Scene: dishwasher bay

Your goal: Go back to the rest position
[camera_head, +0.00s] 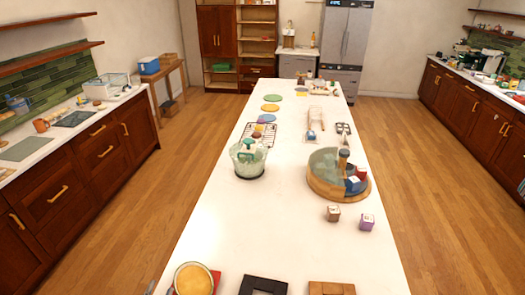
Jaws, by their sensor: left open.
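Only a small grey tip of my left gripper (150,287) shows, low in the head view, beside the near left edge of the long white island (225,225). Most of it is cut off by the bottom of the picture. It is open, and I see nothing held at the visible tip. My right gripper is not in view.
A round yellow-topped item (193,279), a black frame (263,286) and wooden blocks (331,288) lie at the island's near end. Farther along stand a glass pot (248,160), a round wooden tray (325,190) and two small cubes (333,213). The floor on both sides is clear.

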